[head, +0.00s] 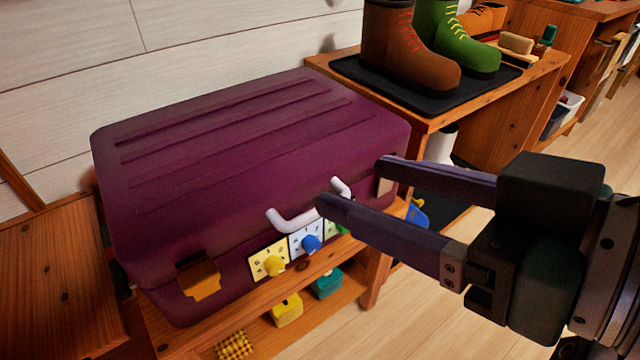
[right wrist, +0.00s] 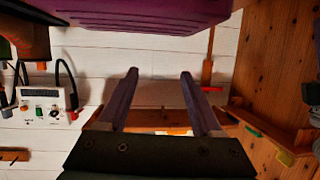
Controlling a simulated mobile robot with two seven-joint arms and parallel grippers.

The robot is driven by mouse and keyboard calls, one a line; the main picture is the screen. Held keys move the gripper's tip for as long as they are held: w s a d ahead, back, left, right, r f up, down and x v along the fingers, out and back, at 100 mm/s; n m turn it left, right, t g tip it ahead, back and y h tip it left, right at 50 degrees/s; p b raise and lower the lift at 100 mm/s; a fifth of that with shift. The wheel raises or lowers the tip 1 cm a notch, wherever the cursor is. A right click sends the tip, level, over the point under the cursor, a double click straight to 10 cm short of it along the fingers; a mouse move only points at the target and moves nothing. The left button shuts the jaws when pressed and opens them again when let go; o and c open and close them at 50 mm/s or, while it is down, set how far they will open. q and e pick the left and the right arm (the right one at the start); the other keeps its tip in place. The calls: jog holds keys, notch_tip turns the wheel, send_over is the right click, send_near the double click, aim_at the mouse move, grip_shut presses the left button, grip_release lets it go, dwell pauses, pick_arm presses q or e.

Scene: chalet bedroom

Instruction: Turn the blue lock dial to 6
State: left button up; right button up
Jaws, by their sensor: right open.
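A purple suitcase (head: 240,150) lies on a wooden bench. Its front carries a white handle (head: 295,220) and a row of lock dials. The blue lock dial (head: 311,243) sits on a white plate between the yellow dial (head: 272,265) and a green-plated one, which is partly hidden by my right gripper. The number the blue dial points to is too small to read. My right gripper (head: 350,182) is open and empty, its fingers in front of the suitcase's right front, above and right of the blue dial. The suitcase (right wrist: 150,14) also shows at the top of the right wrist view.
A brass latch (head: 199,278) is on the suitcase's left front. Yellow and teal blocks (head: 327,282) sit on the shelf below. Brown and green boots (head: 405,55) stand on a black mat on the wooden table behind. Floor at the lower right is clear.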

aim_at(315, 250)
jog(key=w+d+f+t+y+b, duration=0.1)
jog(key=w+f+t+b, duration=0.15)
jog(key=f+b, duration=1.2)
jog(key=w+d+f+t+b, duration=0.1)
jog(key=w+f+t+b, duration=0.15)
jog(key=f+b, duration=1.15)
jog(key=shift+m+g, duration=0.4)
jog(key=shift+g, duration=0.1)
jog(key=b+x, duration=0.1)
jog(key=x, duration=0.2)
jog(key=b+x, duration=0.1)
jog(key=x, duration=0.2)
jog(key=r+x, duration=0.1)
jog(key=x, duration=0.3)
jog(key=shift+r+b, duration=0.1)
jog(key=shift+b, duration=0.3)
jog(key=shift+c, duration=0.3)
grip_shut()
